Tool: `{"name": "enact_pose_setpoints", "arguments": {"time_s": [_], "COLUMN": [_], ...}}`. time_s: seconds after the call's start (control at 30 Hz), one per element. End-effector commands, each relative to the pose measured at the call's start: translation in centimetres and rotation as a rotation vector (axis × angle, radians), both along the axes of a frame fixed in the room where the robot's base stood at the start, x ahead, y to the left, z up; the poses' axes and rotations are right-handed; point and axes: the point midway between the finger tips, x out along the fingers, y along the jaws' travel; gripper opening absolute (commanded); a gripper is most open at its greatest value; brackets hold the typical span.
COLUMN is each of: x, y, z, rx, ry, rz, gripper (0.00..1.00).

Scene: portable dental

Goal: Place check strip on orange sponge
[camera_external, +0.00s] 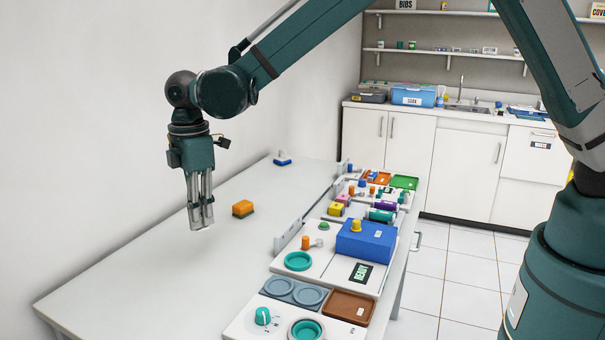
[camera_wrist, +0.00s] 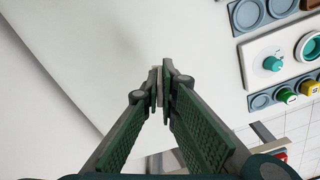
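The orange sponge (camera_external: 243,208) is a small block with a dark green layer, lying on the bare part of the white table, to the right of my gripper in the external view. My gripper (camera_external: 202,226) points down above the table, left of the sponge and apart from it. In the wrist view the fingertips (camera_wrist: 160,85) are close together on a thin pale piece, which looks like the check strip (camera_wrist: 159,88); it is mostly hidden by the fingers. No other check strip can be made out. The sponge is not in the wrist view.
Along the table's (camera_external: 140,285) right side stand a blue box (camera_external: 365,241), a teal ring dish (camera_external: 298,261), a brown tray (camera_external: 348,307) and a teal knob (camera_external: 262,316). A small blue-and-white item (camera_external: 282,159) stands at the far end. The table around the sponge is clear.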

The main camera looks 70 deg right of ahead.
Motion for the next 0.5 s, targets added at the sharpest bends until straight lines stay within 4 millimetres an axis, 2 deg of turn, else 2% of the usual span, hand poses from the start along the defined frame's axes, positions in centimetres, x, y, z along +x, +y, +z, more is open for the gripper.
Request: {"name": "enact_pose_setpoints", "arguments": {"time_s": [0.03, 0.5], "x": [0.7, 5.3], "y": [-1.8, -16.4], "z": [0.2, 1.6], "rx": [0.000, 0.000], "ry": [0.000, 0.000], "rz": [-0.022, -0.198], "gripper": [0.00, 0.00]}}
